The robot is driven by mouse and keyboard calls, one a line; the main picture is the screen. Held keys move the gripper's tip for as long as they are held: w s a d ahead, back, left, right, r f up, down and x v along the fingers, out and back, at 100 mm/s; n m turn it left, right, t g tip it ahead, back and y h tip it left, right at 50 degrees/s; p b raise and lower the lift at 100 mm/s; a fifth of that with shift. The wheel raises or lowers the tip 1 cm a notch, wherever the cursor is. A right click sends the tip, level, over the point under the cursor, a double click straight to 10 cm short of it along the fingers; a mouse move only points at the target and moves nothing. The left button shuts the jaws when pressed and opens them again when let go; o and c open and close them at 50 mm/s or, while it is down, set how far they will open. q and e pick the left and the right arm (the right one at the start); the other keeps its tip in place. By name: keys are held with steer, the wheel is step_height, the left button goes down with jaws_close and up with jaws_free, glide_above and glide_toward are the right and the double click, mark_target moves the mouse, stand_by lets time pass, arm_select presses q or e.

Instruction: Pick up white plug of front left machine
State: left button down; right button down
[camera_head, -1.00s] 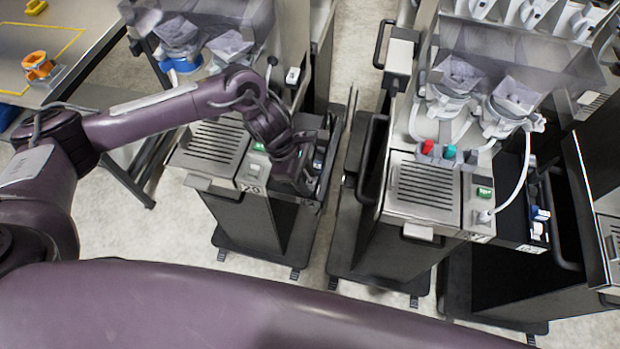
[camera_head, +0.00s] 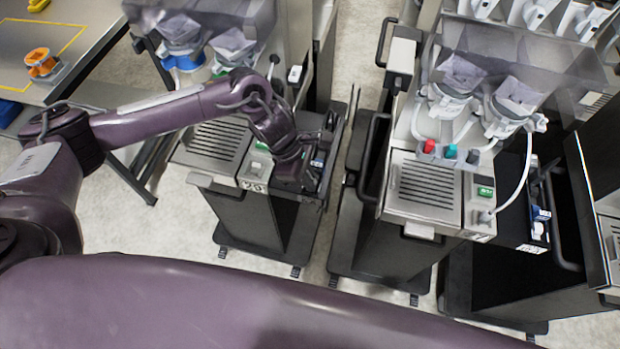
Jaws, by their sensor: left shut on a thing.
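The front left machine (camera_head: 215,142) has a grey grille top and a black side bay (camera_head: 325,165) at its right. My left gripper (camera_head: 290,176) is at the front of this bay, low over its edge, beside the number label. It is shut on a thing. The fingers and hand hide what is between them, so the white plug itself does not show clearly. My right gripper is not in view.
A second machine (camera_head: 425,185) with red, teal and grey knobs stands to the right, with a narrow floor gap between. Clear hoppers (camera_head: 235,45) rise behind my left gripper. A table (camera_head: 60,45) with an orange item is at the far left.

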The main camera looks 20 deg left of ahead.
arm_select(q)
step_height(320, 180, up, 20)
steer(key=b, duration=0.3)
steer(key=shift+r+p, duration=0.9)
steer(key=shift+r, duration=0.2)
stand_by(1.0)
step_height(320, 180, up, 3)
steer(key=p, duration=0.2)
steer(key=shift+p, duration=0.35)
steer(key=shift+f, duration=0.15)
